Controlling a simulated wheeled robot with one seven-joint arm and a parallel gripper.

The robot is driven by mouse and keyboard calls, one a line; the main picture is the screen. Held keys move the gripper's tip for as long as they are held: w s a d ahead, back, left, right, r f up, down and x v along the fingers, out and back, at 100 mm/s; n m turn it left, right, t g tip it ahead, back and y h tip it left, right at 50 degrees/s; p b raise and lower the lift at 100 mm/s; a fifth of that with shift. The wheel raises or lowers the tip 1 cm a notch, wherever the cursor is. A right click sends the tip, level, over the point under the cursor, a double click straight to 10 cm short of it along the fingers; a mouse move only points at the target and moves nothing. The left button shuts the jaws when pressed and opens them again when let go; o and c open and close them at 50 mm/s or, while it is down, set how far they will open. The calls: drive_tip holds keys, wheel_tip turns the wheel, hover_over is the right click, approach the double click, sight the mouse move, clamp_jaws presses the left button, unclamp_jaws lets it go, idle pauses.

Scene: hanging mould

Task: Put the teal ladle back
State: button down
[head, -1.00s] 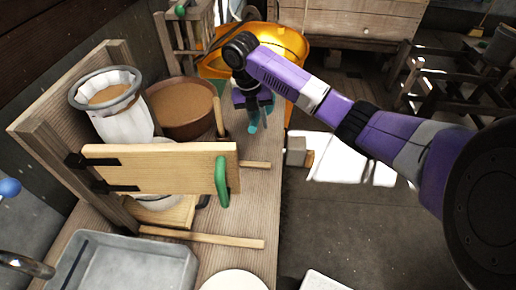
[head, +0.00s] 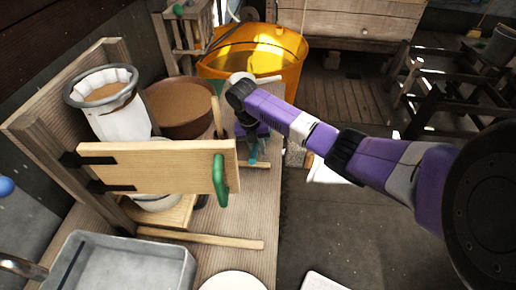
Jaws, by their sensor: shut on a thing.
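My gripper (head: 253,143) is over the right part of the wooden bench (head: 245,210), right of the brown bowl (head: 182,107). It is shut on the teal ladle (head: 254,153), of which only a small teal part shows below the fingers. The rest of the ladle is hidden by the gripper and arm. The teal part appears close above a pale wooden strip (head: 256,165) at the bench's right side; I cannot tell whether they touch.
A hinged wooden board with a green handle (head: 220,181) stands across the bench, nearer than my gripper. A white cloth-lined strainer (head: 118,110) is at the left, a grey tray (head: 125,265) in front. An orange tub (head: 285,70) stands behind.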

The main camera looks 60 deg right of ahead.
drive_tip(key=shift+f, duration=0.1)
drive_tip(key=c, duration=1.3)
unclamp_jaws()
wheel_tip(320, 180, up, 12)
drive_tip(key=w+a, duration=0.1)
drive_tip(key=w, duration=0.1)
drive_tip(key=shift+a, duration=0.15)
drive_tip(key=shift+s, duration=0.1)
